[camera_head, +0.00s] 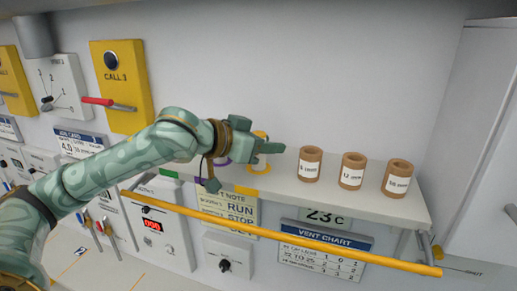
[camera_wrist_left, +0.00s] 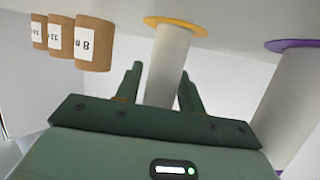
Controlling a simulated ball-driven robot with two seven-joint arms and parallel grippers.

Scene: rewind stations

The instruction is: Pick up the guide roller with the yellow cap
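The guide roller with the yellow cap (camera_wrist_left: 172,65) is a pale cylinder with a yellow disc at its shelf end in the left wrist view. In the head view the roller (camera_head: 260,164) stands on the white shelf, partly hidden behind my left gripper. My left gripper (camera_head: 257,137) is open at the roller. In the left wrist view its fingers (camera_wrist_left: 158,88) are on either side of the roller, with a small gap visible on the left; contact on the right is unclear. My right gripper is not in view.
A roller with a purple disc (camera_wrist_left: 295,80) stands close beside, mostly hidden in the head view. Three brown labelled cores (camera_head: 352,171) stand to the right on the shelf (camera_head: 400,209). A yellow rail (camera_head: 300,234) runs along its front. Wall panels are behind my arm.

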